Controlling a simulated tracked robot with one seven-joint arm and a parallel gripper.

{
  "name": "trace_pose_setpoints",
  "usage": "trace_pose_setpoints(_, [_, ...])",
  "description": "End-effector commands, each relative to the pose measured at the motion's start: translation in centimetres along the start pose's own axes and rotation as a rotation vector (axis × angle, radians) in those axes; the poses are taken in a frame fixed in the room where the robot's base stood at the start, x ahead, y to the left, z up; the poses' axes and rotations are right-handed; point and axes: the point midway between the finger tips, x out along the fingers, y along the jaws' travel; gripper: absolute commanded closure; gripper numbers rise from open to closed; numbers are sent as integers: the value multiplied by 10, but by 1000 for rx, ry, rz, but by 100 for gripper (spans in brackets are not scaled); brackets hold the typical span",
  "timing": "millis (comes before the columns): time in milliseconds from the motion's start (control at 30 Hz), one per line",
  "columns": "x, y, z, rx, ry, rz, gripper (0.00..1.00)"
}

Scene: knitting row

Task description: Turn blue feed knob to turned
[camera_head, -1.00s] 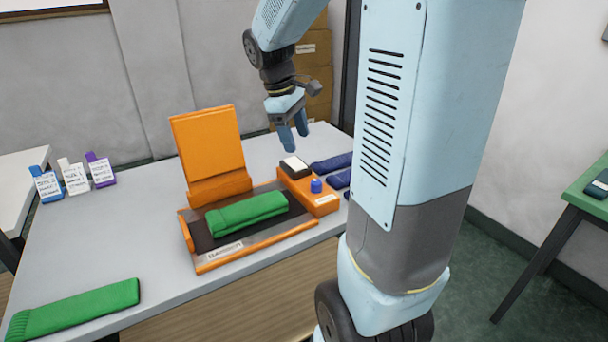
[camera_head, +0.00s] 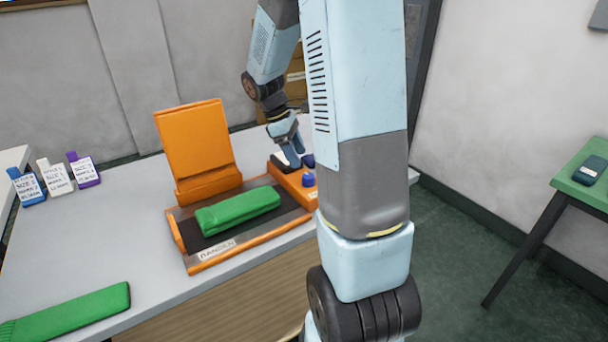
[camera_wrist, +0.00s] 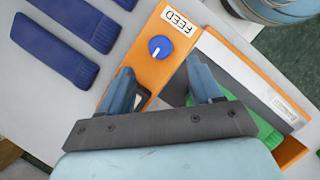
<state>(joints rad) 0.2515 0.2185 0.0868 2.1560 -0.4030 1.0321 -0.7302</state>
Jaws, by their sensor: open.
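The blue feed knob (camera_wrist: 160,47) is round with a white pointer mark and sits on the orange feed box (camera_wrist: 149,73), beside a FEED label (camera_wrist: 180,19). In the head view the knob (camera_head: 308,179) shows at the right end of the orange box (camera_head: 291,187), partly beside my arm. My gripper (camera_wrist: 164,80) is open and empty. Its two blue fingers point toward the knob, which lies just beyond the fingertips, roughly between their lines. In the head view my gripper (camera_head: 300,162) is low over the box, close to the knob; whether it touches cannot be told.
A green knitted piece (camera_head: 238,211) lies on the orange-edged machine bed (camera_head: 192,257), beside an upright orange panel (camera_head: 196,145). Another green piece (camera_head: 75,314) lies front left. Several dark blue pieces (camera_wrist: 52,48) lie beside the feed box.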

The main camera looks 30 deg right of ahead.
Motion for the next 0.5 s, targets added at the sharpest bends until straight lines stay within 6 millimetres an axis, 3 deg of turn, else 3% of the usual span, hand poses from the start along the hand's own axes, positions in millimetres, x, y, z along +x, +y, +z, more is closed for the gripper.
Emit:
trace_pose_setpoints(300, [53, 0, 1, 1, -2, -3, 36])
trace_pose_setpoints(500, [71, 0, 1, 2, 0, -1, 36])
